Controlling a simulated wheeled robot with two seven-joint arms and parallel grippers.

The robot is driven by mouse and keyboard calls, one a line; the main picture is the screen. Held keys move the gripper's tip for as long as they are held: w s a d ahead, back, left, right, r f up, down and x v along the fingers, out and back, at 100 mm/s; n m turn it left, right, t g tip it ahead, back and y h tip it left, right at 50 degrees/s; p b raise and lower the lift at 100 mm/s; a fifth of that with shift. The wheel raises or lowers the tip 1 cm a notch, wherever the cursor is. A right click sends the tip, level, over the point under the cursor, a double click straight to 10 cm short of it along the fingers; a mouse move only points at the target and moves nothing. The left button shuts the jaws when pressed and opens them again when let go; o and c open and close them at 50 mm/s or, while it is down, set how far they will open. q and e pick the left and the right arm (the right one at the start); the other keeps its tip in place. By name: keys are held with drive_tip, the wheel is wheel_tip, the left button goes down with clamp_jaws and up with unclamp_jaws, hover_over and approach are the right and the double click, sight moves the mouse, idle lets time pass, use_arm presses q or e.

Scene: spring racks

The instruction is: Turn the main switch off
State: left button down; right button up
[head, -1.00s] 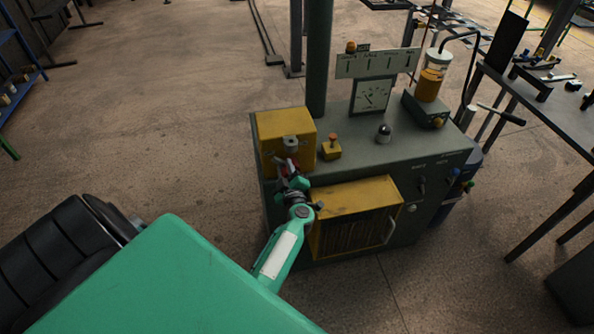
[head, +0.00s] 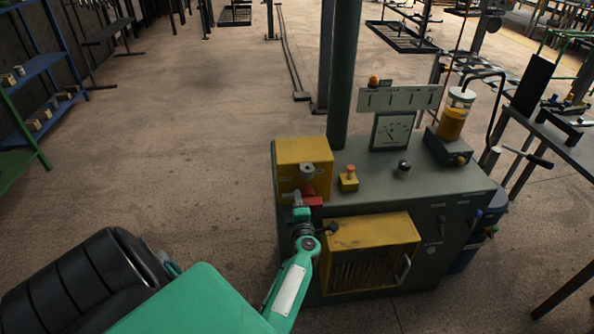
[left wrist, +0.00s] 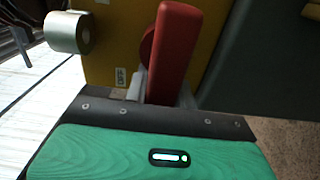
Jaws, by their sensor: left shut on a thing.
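The main switch is a yellow box (head: 290,152) at the left front of the grey-green machine. Its red handle (head: 312,201) shows at the lower front of the box. My left gripper (head: 302,212) is at the handle, shut on it. In the left wrist view the red handle (left wrist: 174,55) stands nearly upright at the gripper's front edge. A white OFF label (left wrist: 121,77) is on the yellow face beside it. A round metal knob (left wrist: 69,32) sticks out to the left. The fingertips are mostly hidden. My right gripper is not in view.
The machine top carries a small yellow push-button box (head: 348,182), a dial gauge (head: 391,131) and an orange-filled jar (head: 455,115). A yellow vented panel (head: 372,245) with a handle is just below right of my gripper. The floor left is open.

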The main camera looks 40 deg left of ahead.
use_arm(q)
drive_tip(key=shift+w+d+f, duration=0.15)
drive_tip(key=shift+d+f, duration=0.2)
drive_tip(key=shift+d, duration=0.1)
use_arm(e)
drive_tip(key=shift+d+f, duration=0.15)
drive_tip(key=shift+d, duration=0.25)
use_arm(q)
drive_tip(key=c, duration=1.3)
unclamp_jaws()
drive_tip(key=shift+o, duration=0.7)
drive_tip(key=shift+w+d+r, duration=0.1)
drive_tip(key=shift+w+r, duration=0.05)
drive_tip(key=shift+r, duration=0.05)
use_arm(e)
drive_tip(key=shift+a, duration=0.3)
use_arm(q)
drive_tip(key=shift+a, duration=0.2)
